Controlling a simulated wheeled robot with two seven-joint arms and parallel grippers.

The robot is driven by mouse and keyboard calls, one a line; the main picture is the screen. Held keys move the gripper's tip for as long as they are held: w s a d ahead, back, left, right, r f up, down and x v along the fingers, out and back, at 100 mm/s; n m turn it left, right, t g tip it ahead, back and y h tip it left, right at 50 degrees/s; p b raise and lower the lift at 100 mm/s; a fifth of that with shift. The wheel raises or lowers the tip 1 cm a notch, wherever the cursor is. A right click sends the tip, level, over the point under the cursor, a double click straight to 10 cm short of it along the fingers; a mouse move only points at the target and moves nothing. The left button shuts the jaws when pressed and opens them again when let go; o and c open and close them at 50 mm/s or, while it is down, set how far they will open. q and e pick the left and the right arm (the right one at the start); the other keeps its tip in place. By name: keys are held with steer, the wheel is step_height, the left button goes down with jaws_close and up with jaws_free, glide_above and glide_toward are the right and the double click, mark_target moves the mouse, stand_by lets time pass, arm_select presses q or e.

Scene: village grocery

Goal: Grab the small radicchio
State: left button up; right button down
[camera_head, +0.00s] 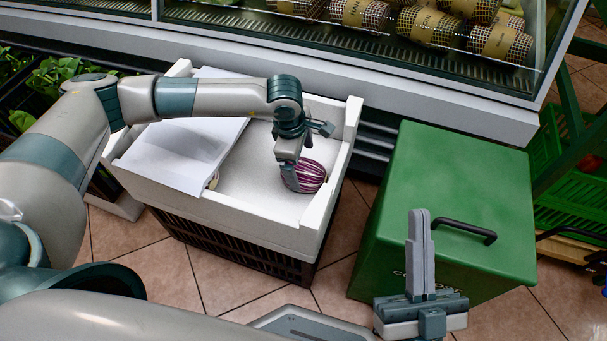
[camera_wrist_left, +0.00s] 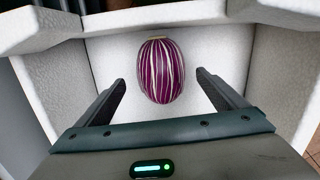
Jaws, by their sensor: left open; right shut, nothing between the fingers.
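The small radicchio (camera_head: 312,175) is an oval purple head with white stripes. It lies in the white foam box (camera_head: 281,232), near the box's right wall. My left gripper (camera_head: 296,184) reaches down into the box beside it. In the left wrist view the radicchio (camera_wrist_left: 160,70) shows whole, ahead of and between the two spread fingers of my left gripper (camera_wrist_left: 160,88), with white floor visible on both sides of it. In the head view the gripper hides its left part. My right gripper (camera_head: 419,226) is shut and empty in front of the green box.
White paper (camera_head: 180,150) covers the left part of the foam box, which stands on a dark crate (camera_head: 235,248). A green box with a black handle (camera_head: 455,180) stands to the right. A glass display case (camera_head: 400,65) runs behind.

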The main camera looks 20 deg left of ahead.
mark_target(301, 166)
arm_select(q)
steer(key=shift+f, duration=0.2)
arm_select(e)
steer(key=shift+r, duration=0.1)
arm_select(q)
steer(key=shift+f, duration=0.6)
steer(key=f+b, duration=0.1)
steer(key=f, duration=0.2)
steer(key=shift+w, duration=0.2)
steer(key=shift+w+d+f, duration=0.1)
steer(key=shift+f, duration=0.35)
arm_select(e)
steer(key=r, duration=0.1)
steer(key=d+r+t, duration=0.1)
steer(key=r+t, duration=0.1)
steer(key=shift+w+d, duration=0.3)
steer(key=shift+s+f, duration=0.1)
steer(key=shift+f, duration=0.15)
arm_select(q)
steer(key=c, duration=1.4)
arm_select(e)
steer(key=shift+f+y, duration=0.15)
steer(key=shift+y, duration=0.15)
